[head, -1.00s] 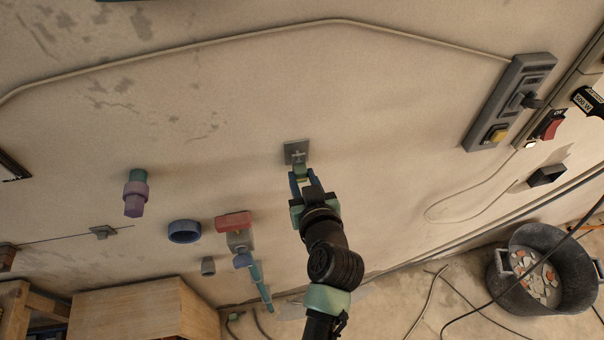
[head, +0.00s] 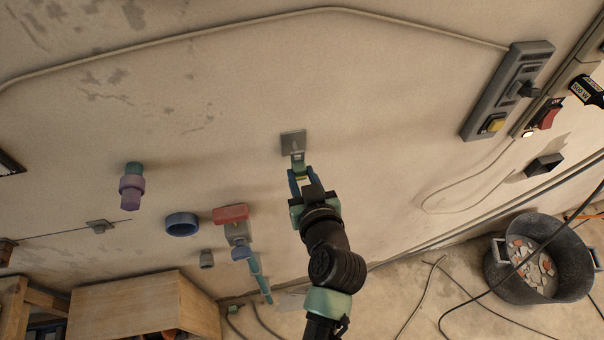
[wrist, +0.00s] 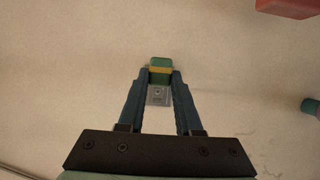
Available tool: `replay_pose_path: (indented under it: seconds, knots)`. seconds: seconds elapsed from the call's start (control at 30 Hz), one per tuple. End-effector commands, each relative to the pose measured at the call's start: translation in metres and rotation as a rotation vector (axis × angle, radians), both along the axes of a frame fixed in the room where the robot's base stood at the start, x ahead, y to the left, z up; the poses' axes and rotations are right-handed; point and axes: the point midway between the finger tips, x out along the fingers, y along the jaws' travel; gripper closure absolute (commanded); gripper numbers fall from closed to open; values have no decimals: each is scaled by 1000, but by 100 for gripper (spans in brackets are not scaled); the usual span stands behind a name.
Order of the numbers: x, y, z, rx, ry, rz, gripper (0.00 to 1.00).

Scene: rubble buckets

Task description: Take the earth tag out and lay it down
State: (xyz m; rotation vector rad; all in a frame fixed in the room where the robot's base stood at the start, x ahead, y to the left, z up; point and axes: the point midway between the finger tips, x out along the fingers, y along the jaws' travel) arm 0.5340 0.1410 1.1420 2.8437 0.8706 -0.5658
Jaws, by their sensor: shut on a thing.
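The earth tag (head: 301,178), green and yellow, is between the fingertips of my gripper (head: 302,174). In the wrist view, the green and yellow tag (wrist: 160,63) shows at the tips of my gripper (wrist: 160,73), which is shut on it. A square grey plate (head: 292,140) is on the wall just beyond the tag in the head view. A pale grey piece bridges the short space between plate and tag; I cannot tell whether it is still in the plate. A small grey piece shows between the fingers in the wrist view.
Left of my arm are a purple-green fitting (head: 132,187), a blue ring (head: 182,225) and a red block (head: 231,213). A wooden box (head: 125,306) is at lower left. A bucket of rubble (head: 503,272) and cables are at lower right. A grey switch panel (head: 508,90) is at upper right.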

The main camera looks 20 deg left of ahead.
Motion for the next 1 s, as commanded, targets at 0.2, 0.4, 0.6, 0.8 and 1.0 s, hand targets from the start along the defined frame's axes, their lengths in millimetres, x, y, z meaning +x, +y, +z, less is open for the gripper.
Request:
replay_pose_path:
  seconds: [0.2,0.4,0.6,0.8,1.0]
  knots:
    - [-11,-8,-1,1,1,0,100]
    - [-16,-11,0,0,0,-1,100]
    - [-16,-12,-1,1,0,-4,100]
    - [-32,-44,-45,11,13,-136,100]
    - [-74,-102,-109,15,14,-395,100]
